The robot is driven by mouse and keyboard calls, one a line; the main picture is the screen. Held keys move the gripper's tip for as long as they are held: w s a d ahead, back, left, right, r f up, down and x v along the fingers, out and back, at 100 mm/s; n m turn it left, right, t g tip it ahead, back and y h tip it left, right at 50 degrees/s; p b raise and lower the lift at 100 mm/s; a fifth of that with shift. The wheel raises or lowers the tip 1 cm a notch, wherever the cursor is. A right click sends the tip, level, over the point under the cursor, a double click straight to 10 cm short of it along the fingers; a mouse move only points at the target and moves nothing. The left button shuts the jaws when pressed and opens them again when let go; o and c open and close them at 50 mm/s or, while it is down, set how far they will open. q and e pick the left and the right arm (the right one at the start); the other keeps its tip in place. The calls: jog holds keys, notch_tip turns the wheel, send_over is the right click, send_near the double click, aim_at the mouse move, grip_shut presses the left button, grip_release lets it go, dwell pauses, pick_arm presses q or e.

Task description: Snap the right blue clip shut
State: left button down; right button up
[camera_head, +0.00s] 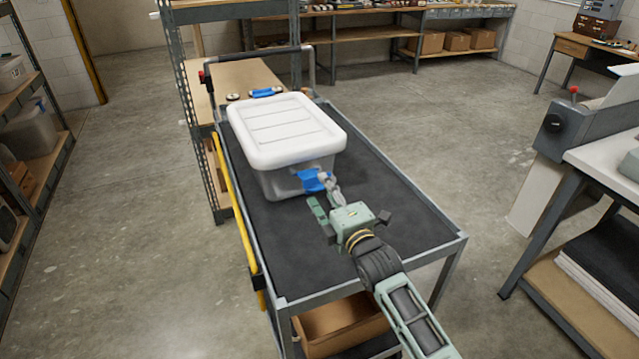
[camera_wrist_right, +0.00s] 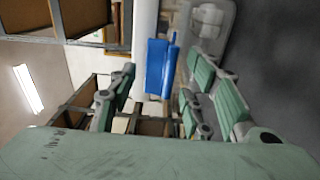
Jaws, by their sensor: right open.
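A translucent storage box (camera_head: 290,181) with a white lid (camera_head: 285,130) stands on the dark top of a cart. A blue clip (camera_head: 313,181) is on its near end, by my right gripper (camera_head: 322,194). I take this as the right clip. In the right wrist view the blue clip (camera_wrist_right: 157,66) shows between the spread green fingers of my right gripper (camera_wrist_right: 160,90), apart from them. How far the clip is swung out is hard to tell. Another blue clip (camera_head: 267,92) is on the far end of the box. My left gripper is out of view.
The cart top (camera_head: 400,210) is bare to the right of the box. A yellow bar (camera_head: 237,212) runs along the cart's left side. A shelf rack (camera_head: 200,110) stands close behind the cart, and a bench (camera_head: 600,160) stands at the right. A cardboard box (camera_head: 340,325) is on the cart's lower shelf.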

aim_at(319, 185)
jog(key=x, duration=0.2)
jog(key=shift+w+a+f, duration=0.1)
jog(key=shift+w+a, duration=0.05)
jog(key=shift+w, duration=0.35)
jog(key=shift+w+a, duration=0.1)
jog(key=c, duration=0.9)
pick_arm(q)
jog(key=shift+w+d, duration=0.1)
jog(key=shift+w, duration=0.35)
pick_arm(e)
jog(key=shift+f, duration=0.1)
grip_shut()
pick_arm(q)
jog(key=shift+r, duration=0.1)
